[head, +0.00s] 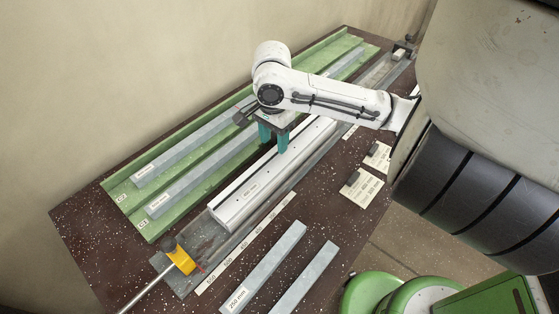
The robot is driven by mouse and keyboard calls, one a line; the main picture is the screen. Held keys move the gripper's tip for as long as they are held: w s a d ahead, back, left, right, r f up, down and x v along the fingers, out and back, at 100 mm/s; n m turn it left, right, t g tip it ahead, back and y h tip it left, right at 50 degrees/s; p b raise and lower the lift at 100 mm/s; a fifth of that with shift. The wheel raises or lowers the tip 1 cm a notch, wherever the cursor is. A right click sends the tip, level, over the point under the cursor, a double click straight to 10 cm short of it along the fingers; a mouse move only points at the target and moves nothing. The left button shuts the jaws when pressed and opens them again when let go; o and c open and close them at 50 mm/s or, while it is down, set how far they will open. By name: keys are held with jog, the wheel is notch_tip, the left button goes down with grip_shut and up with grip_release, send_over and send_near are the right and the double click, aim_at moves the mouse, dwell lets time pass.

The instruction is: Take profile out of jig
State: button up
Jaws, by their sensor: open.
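A clamp with a yellow body (180,258) and a long metal handle sits at the jig's near left end. It appears apart from the profile's near end. My gripper (274,142) points down over the middle of the profile with its teal fingers open. The fingers reach down near the profile. I cannot tell whether they touch it. My arm hides part of the profile's far stretch.
A green rack (119,194) with several grey bars lies behind the jig. Two loose grey bars (262,268) lie at the front, one labelled 250 mm. Paper cards (361,187) lie on the right. A dark fitting (404,48) stands at the jig's far end.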

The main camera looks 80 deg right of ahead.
jog(key=shift+f, duration=0.9)
grip_shut()
jog(key=shift+r, duration=0.1)
dwell(0.7)
